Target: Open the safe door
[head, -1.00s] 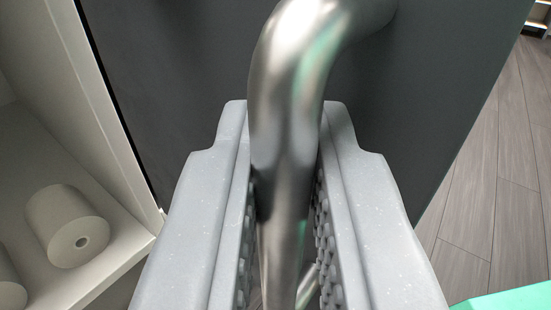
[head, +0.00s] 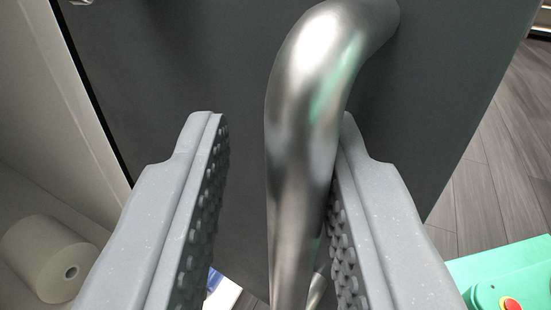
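The safe door (head: 180,90) is a dark grey panel filling the middle of the head view. A thick polished metal bar handle (head: 300,150) is fixed to it and bends into the door at the upper right. My gripper (head: 275,120) is open, with its ridged grey fingers on either side of the handle. The right finger is against or very close to the bar. A clear gap shows between the left finger and the bar. The lower end of the handle runs out of the frame.
A pale cabinet or shelf (head: 40,170) with a white roll (head: 50,258) is at the left. Grey plank floor (head: 500,170) shows at the right. A green box (head: 505,275) with a red button is at the lower right.

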